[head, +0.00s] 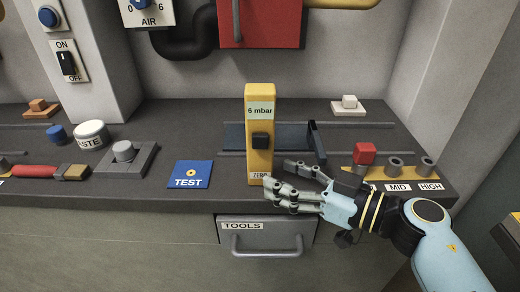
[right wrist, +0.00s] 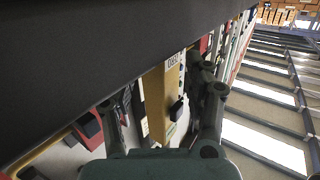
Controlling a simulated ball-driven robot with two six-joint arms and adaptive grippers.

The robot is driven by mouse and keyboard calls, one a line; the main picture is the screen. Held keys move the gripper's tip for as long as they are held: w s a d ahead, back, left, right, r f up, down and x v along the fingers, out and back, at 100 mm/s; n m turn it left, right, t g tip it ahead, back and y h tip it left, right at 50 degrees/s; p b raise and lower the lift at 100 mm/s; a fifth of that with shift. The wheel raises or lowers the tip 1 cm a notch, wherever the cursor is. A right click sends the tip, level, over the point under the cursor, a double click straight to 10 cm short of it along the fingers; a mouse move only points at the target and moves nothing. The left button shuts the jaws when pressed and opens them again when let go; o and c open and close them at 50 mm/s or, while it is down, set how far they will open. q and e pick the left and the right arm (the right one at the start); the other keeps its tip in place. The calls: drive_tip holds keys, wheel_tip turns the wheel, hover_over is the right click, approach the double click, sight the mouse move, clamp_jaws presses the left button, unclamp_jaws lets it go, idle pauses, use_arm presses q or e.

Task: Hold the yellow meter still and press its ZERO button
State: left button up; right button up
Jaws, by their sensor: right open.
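The yellow meter (head: 260,145) stands upright at the front of the dark bench. Its display reads "6 mbar", and a dark square knob (head: 261,141) sits on its face. A white ZERO label (head: 258,176) is at its foot, partly covered by my fingers. My right gripper (head: 281,180) is open at the meter's lower right, with fingers in front of the foot and another to its right. In the right wrist view the meter (right wrist: 158,105) shows between my spread fingers (right wrist: 158,95); I cannot tell whether they touch it. My left gripper is out of view.
A blue tray (head: 235,136) lies behind the meter. A blue TEST card (head: 190,174) and a grey block with a knob (head: 125,160) are to the left. A red cube (head: 364,153) and grey sockets (head: 427,164) are to the right. A TOOLS drawer (head: 266,237) is below.

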sight(270, 172)
drive_tip(key=p+x, duration=0.1)
drive_tip(key=x, duration=0.2)
drive_tip(key=shift+w+a+r, duration=0.1)
drive_tip(key=shift+a, duration=0.1)
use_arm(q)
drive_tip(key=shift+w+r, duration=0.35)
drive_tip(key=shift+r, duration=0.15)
use_arm(e)
drive_tip(key=shift+w+a, duration=0.3)
drive_tip(key=shift+a, duration=0.1)
drive_tip(key=shift+c, duration=0.2)
drive_tip(key=c, duration=0.6)
drive_tip(key=shift+c, duration=0.2)
use_arm(q)
drive_tip(key=shift+p, duration=0.3)
use_arm(e)
drive_tip(key=shift+f, duration=0.25)
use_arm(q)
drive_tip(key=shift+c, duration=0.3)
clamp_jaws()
use_arm(e)
drive_tip(key=shift+s, duration=0.1)
drive_tip(key=shift+f, duration=0.1)
idle(0.4)
